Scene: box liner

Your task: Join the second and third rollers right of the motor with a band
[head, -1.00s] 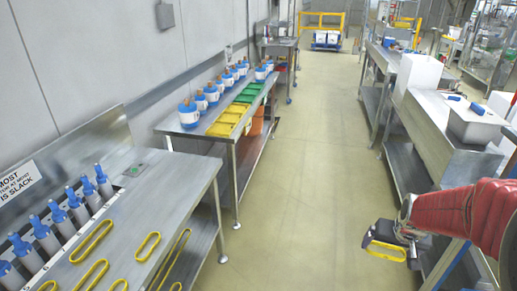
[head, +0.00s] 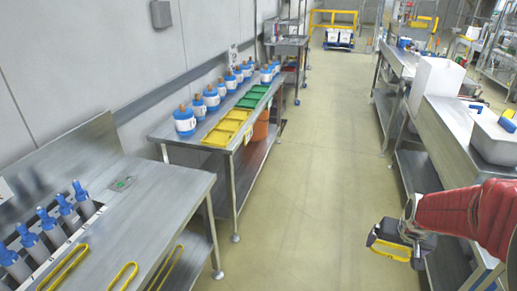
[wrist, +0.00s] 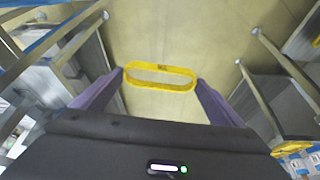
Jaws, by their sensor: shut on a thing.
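My gripper (head: 388,245) is at the lower right of the head view, over the floor aisle. It is shut on a yellow band (head: 388,251). In the wrist view the band (wrist: 160,67) is a flat oval loop spread between the two purple fingers. Several grey rollers (head: 31,247) with blue tops stand in a row on the steel bench (head: 160,190) at the lower left, well away from my gripper. The row is cut off by the picture edge, and I cannot make out the motor.
A second steel table (head: 175,132) behind the bench carries white-and-blue jars (head: 184,121), yellow trays (head: 222,131) and green trays (head: 250,98). Benches with a white bin (head: 492,138) line the right. The floor aisle (head: 310,180) between is clear.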

